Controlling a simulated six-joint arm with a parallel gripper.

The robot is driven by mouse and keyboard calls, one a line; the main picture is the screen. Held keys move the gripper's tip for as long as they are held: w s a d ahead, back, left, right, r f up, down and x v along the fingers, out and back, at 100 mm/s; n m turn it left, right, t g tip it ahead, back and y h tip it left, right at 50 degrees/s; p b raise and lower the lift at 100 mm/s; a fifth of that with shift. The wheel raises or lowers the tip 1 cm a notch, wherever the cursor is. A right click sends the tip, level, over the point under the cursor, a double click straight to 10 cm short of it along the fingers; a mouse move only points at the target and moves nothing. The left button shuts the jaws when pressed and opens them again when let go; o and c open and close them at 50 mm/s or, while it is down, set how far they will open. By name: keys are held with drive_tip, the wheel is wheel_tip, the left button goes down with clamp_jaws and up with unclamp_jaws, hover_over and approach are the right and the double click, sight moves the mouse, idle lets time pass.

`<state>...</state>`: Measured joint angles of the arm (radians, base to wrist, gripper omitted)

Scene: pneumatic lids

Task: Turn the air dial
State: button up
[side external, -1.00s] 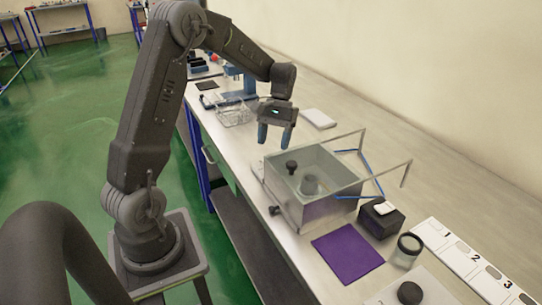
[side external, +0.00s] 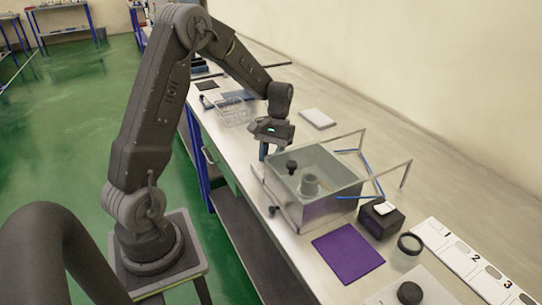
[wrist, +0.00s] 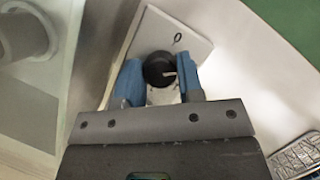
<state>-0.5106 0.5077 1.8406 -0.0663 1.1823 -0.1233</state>
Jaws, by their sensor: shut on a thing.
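The air dial (wrist: 156,70) is a round black knob with a pale pointer mark, on a white plate (wrist: 188,36) with a "0" printed on it. My gripper (wrist: 159,63) has its two blue fingers on either side of the knob and is shut on it. In the side view my gripper (side external: 264,153) points down just beyond the far left corner of the grey open box (side external: 328,201). The knob itself cannot be made out there.
The box holds a black knob (side external: 291,167) and a grey cylinder (side external: 310,184). A purple mat (side external: 347,254) and black block (side external: 381,218) lie in front.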

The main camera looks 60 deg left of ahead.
drive_tip(key=c, duration=0.3)
drive_tip(key=shift+c, duration=0.2)
drive_tip(key=shift+n, duration=0.3)
drive_tip(key=n+t+h, duration=0.1)
drive_tip(key=n, duration=0.3)
drive_tip(key=shift+s+a, duration=0.1)
drive_tip(key=n+t, duration=0.1)
drive_tip(key=n, duration=0.2)
drive_tip(key=n+t, duration=0.1)
drive_tip(key=n, duration=0.1)
drive_tip(key=shift+n+h, duration=0.3)
drive_tip(key=shift+n, duration=0.1)
drive_tip(key=o, duration=0.9)
